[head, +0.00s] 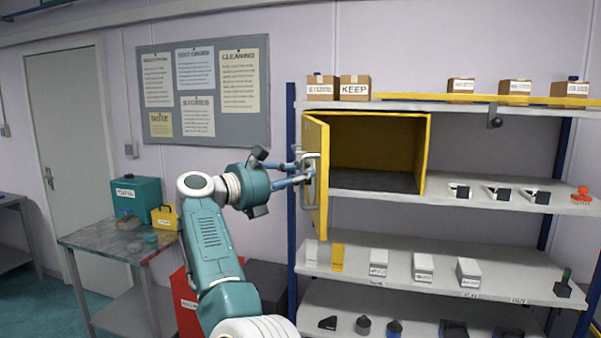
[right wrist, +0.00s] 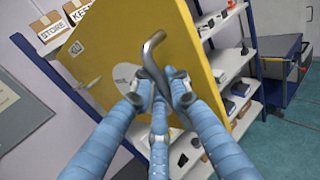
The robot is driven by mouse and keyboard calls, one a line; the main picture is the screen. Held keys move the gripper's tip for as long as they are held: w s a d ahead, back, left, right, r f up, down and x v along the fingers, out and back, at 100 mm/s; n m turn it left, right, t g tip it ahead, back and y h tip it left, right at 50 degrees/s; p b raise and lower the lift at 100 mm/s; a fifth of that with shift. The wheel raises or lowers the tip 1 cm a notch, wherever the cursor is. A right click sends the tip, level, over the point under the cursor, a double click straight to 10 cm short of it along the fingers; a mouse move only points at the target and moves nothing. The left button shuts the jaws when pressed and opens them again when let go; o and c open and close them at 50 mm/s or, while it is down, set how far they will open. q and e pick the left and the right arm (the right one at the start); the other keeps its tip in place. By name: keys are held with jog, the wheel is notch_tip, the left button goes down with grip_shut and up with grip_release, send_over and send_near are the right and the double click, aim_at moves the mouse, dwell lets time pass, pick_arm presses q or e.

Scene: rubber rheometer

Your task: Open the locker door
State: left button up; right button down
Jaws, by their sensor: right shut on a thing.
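The yellow locker (head: 429,150) stands on the upper shelf of the rack, and its dark, empty-looking inside shows. Its door (head: 320,150) stands open, swung out at the locker's left side. The door's grey metal handle (head: 306,201) is on the door's outer face. My right gripper (head: 306,173) is shut on the handle, reaching it from the left. In the right wrist view, the blue fingers (right wrist: 160,92) close around the bent handle bar (right wrist: 152,48) in front of the yellow door (right wrist: 115,62). My left gripper is not in view.
Small boxes (head: 355,88) stand on the rack's top. Lower shelves (head: 515,286) hold several small cartons and parts. A grey side table (head: 88,237) with a teal box (head: 140,193) stands at left, and a notice board (head: 205,128) hangs behind.

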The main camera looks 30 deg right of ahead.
jog(key=shift+f, duration=0.25)
jog(key=c, duration=1.8)
grip_release()
jog(key=shift+r, duration=0.15)
jog(key=s+a, duration=0.1)
jog(key=a, duration=1.1)
jog(key=shift+s, duration=0.25)
